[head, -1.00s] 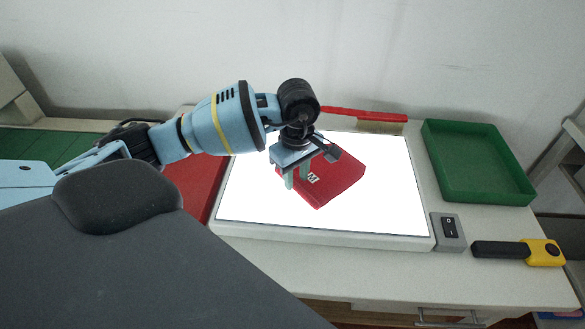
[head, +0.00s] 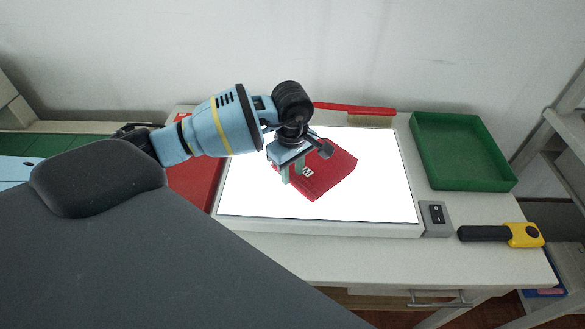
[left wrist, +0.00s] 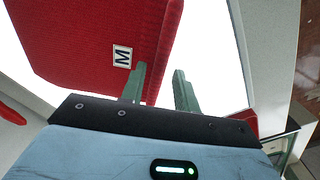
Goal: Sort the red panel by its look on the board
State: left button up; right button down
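The red panel (head: 330,170) lies flat on the lit white board (head: 385,200). It has a ribbed surface and a small white label with a dark letter M, and it also shows in the left wrist view (left wrist: 85,40). My left gripper (head: 292,177) is over the panel's left edge. In the left wrist view its two green fingers (left wrist: 160,75) stand apart, one over the panel and one past its edge. I cannot tell whether they touch it. My right gripper is not in view.
A red tray (head: 192,185) is left of the board and an empty green tray (head: 465,180) is at the right. A switch (head: 436,215) and a yellow-black tool (head: 520,235) are at the front right. A red-handled brush (head: 355,108) lies behind the board.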

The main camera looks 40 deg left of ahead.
pick_arm(q)
jog(key=shift+f, duration=0.35)
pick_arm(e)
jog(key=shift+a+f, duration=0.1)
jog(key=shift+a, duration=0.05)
pick_arm(q)
jog(key=shift+f, duration=0.4)
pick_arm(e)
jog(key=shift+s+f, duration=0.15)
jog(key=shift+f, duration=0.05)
pick_arm(q)
jog(key=shift+r, duration=0.1)
jog(key=c, duration=0.7)
jog(key=shift+o, duration=0.2)
grip_shut()
